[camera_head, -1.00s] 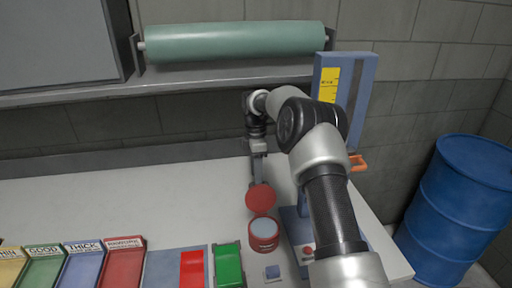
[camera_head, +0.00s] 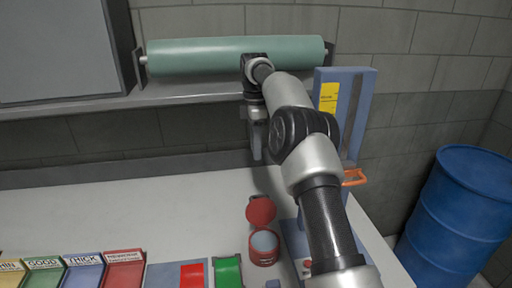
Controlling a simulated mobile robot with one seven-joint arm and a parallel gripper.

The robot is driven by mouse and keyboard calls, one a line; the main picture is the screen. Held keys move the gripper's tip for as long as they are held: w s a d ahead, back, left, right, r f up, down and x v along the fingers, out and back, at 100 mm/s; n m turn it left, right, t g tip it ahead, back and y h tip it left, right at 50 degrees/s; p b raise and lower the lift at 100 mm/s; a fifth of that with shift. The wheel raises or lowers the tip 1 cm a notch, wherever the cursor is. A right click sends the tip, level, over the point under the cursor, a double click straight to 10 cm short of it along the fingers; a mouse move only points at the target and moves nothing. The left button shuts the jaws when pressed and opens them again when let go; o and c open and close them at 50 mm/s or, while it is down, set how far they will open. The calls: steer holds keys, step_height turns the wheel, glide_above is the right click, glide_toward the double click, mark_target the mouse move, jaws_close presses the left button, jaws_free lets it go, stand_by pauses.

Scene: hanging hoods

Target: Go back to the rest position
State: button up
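My gripper (camera_head: 257,148) is at the end of my arm, pointing down above the back of the white table (camera_head: 120,205). It hangs above and behind a small red round container (camera_head: 264,249) with a blue-grey inside and a raised red lid (camera_head: 261,211). My gripper is clear of the container and its lid. The fingers are small and dark here, so I cannot tell whether they are open or shut. No held object is visible.
A blue-grey stand (camera_head: 357,115) with a yellow label and orange handle is right of my arm. A green roll (camera_head: 200,56) lies above a wall shelf. Labelled trays (camera_head: 85,273) line the front left. A blue barrel (camera_head: 455,215) stands right of the table.

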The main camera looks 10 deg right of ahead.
steer(key=s+a+r+m+t, duration=0.25)
steer(key=s+r+m, duration=0.45)
steer(key=s+r, duration=0.9)
steer(key=s+d+f+m+t, duration=0.1)
steer(key=s+f+m, duration=0.1)
steer(key=s, duration=0.6)
steer(key=s+d+f+m+t, duration=0.1)
steer(key=s+f+m, duration=0.1)
steer(key=s+m, duration=0.3)
steer(key=s+d+f+m+t, duration=0.1)
steer(key=s+f+m+t, duration=0.1)
steer(key=s, duration=0.9)
steer(key=shift+f+m, duration=0.55)
steer(key=shift+m, duration=0.45)
